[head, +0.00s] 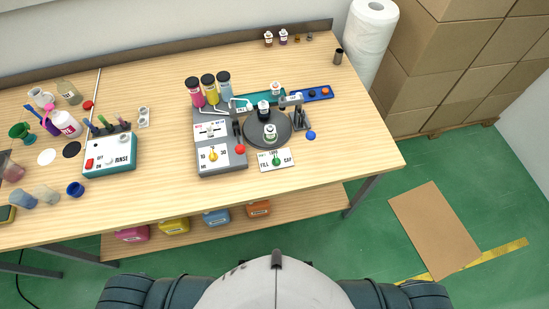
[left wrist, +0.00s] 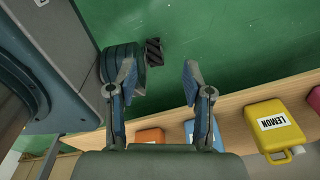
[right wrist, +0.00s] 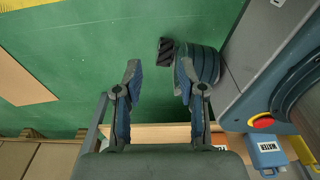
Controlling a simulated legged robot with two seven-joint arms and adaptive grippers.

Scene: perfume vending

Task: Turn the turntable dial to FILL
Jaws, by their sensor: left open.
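The turntable dial is a green knob (head: 277,160) on a white plate (head: 264,165) lettered FILL at left and CAP at right. It sits at the front of the grey turntable (head: 287,132); the knob's exact pointing is too small to tell. A clear bottle with a green label (head: 270,134) and a dark bottle (head: 263,111) stand at the turntable. My left gripper (left wrist: 158,78) is open and empty, over the floor in front of the table. My right gripper (right wrist: 158,75) is also open and empty there. Neither gripper shows in the head view.
Left of the turntable stands a grey dispenser (head: 219,165) with a yellow knob and pink, yellow and blue bottles on top. A red ball knob (head: 240,149) and a blue one (head: 311,135) flank the turntable. The RINSE box (head: 110,168) is further left. The table's front right is clear.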

